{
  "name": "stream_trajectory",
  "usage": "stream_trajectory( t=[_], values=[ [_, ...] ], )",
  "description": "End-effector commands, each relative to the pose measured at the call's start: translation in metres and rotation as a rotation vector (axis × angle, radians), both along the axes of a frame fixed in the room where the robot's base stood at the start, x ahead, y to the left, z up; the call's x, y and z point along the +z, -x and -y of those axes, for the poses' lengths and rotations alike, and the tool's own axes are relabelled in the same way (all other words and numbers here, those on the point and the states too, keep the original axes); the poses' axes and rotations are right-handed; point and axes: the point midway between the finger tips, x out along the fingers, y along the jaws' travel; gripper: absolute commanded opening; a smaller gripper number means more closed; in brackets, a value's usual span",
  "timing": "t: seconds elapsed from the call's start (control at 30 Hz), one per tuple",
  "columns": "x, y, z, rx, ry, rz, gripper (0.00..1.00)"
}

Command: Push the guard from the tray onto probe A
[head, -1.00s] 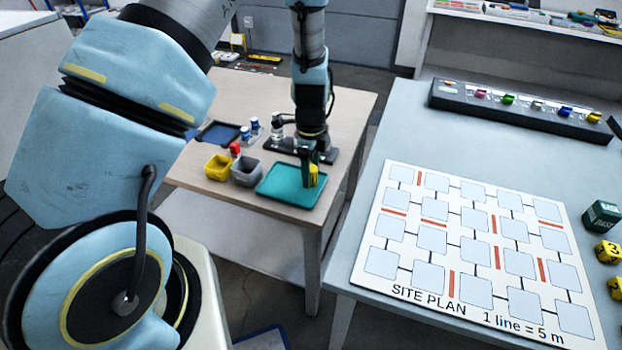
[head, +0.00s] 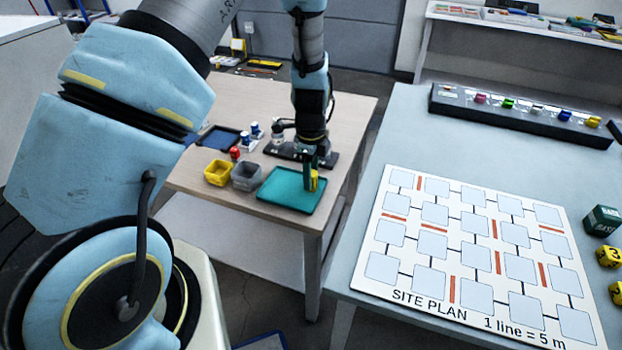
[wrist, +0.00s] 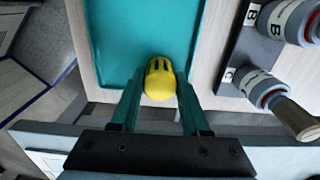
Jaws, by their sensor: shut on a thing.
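The guard (head: 314,181) is a small yellow, slotted piece at the right part of the teal tray (head: 277,196). My gripper (wrist: 159,88) is shut on the guard (wrist: 159,80), with a teal finger on each side of it. My gripper also shows in the head view (head: 311,168), pointing down at the tray. Whether the guard touches the tray floor I cannot tell. A dark probe rack (wrist: 250,62) stands right of the tray in the wrist view, with probes labelled B (wrist: 287,20) and C (wrist: 268,92). I cannot make out probe A's label.
Left of the tray stand a yellow bin (head: 218,174) and a grey bin (head: 246,177), with a red item (head: 235,153) and small blue-and-white bottles (head: 255,130) behind. The table at right holds the site plan board (head: 470,255).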

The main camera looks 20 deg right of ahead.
Motion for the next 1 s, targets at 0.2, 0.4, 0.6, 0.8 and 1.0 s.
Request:
stream_trajectory(
  t=[0.2, 0.4, 0.6, 0.8, 1.0],
  values=[
    [0.003, 0.0, 0.0, 0.0, 0.0, 0.0, 0.15],
    [0.014, 0.0, 0.0, 0.0, 0.001, 0.001, 0.15],
    [0.026, 0.0, 0.0, 0.0, 0.001, 0.001, 0.15],
    [0.037, 0.0, 0.0, 0.0, 0.001, 0.0, 0.15],
    [0.048, 0.0, 0.0, 0.0, 0.0, 0.0, 0.15]
  ],
)
